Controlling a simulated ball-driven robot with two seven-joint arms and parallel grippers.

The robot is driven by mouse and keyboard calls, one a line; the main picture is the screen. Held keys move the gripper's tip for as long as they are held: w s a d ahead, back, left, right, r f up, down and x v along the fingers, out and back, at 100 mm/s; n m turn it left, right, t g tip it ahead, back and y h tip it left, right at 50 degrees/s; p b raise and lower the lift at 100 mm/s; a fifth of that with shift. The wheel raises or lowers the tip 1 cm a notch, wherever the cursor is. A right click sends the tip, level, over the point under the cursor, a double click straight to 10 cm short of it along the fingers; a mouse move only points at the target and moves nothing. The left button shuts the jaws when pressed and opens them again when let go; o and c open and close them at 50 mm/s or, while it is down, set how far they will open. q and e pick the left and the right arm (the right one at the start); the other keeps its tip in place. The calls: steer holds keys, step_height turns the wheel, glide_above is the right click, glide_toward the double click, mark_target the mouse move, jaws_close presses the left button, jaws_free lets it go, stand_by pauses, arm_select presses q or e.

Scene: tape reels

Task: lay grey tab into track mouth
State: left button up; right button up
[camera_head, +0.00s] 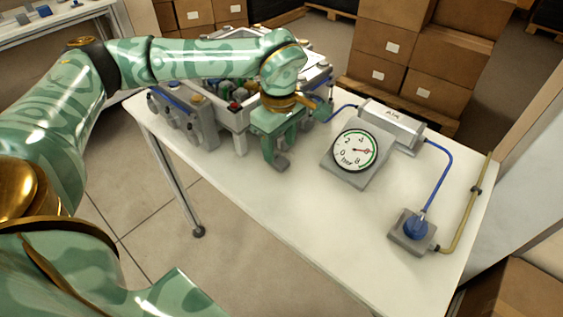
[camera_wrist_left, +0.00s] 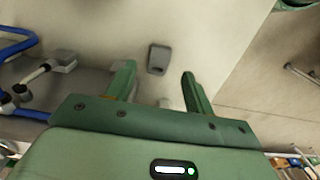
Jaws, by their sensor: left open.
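A small dark grey piece, which looks like the grey tab (camera_wrist_left: 158,58), lies on the white table in the left wrist view. It is beyond and between my left fingertips, with clear space on each side. In the head view the grey tab (camera_head: 282,163) shows just below the green fingers. My left gripper (camera_head: 274,150) is open and points down beside the machine; its spread fingers also show in the left wrist view (camera_wrist_left: 159,70). I cannot make out the track mouth; it may be on the machine (camera_head: 236,118), partly hidden by my left arm. My right gripper is not in view.
A pressure gauge (camera_head: 355,151), a metal cylinder (camera_head: 391,125) and a blue-knobbed valve block (camera_head: 412,231) stand on the table (camera_head: 330,230) to the right, joined by blue hose. The table's near part is clear. Cardboard boxes (camera_head: 405,60) stand behind.

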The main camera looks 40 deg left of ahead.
mark_target(280, 161)
arm_select(q)
step_height(280, 161, down, 4)
steer(key=shift+w+f+b, duration=0.1)
steer(key=shift+f+b, duration=0.1)
steer(key=shift+b, duration=0.6)
steer(key=shift+r, duration=0.15)
steer(key=c, duration=1.1)
